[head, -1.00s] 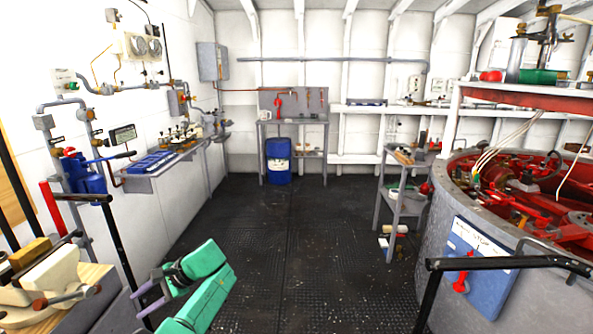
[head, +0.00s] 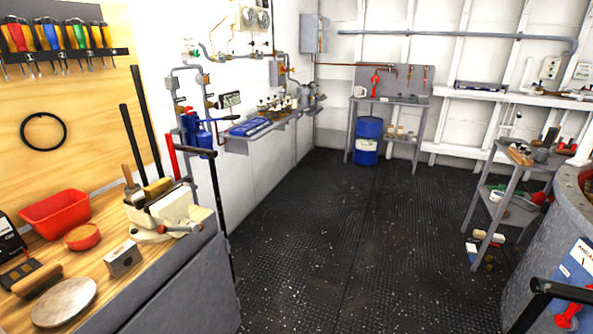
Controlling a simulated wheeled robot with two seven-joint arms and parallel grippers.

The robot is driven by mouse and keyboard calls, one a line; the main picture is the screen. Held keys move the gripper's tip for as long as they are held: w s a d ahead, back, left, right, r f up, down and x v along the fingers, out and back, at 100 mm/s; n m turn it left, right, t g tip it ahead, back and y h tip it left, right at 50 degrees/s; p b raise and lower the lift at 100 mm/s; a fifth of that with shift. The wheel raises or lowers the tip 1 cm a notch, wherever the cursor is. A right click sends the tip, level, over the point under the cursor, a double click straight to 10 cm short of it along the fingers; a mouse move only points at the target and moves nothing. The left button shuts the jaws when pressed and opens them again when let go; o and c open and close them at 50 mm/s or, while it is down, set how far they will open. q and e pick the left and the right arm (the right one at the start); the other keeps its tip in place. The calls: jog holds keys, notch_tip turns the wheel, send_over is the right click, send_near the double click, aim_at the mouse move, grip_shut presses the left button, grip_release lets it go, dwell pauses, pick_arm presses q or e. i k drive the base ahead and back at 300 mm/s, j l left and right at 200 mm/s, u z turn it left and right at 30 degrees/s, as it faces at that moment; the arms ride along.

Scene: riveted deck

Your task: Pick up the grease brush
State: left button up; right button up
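I cannot make out the grease brush for certain. A wooden-handled tool (head: 38,279) lies near the front left of the wooden workbench (head: 105,290); its type is unclear. Another wooden-handled item (head: 128,180) stands upright behind the cream vise (head: 170,213), its lower end partly hidden. Small brown and dark items (head: 521,155) lie on top of the grey cart at the right, too small to identify. Neither of my grippers shows in the head view now.
A red bin (head: 55,212), a red round tin (head: 82,237) and a metal disc (head: 64,301) are on the workbench. Screwdrivers (head: 48,37) hang above. A blue drum (head: 368,140) stands by the back wall. The grey cart (head: 503,221) is right. The dark floor between is clear.

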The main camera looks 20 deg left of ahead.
aim_at(127, 172)
jog(key=u, duration=1.05)
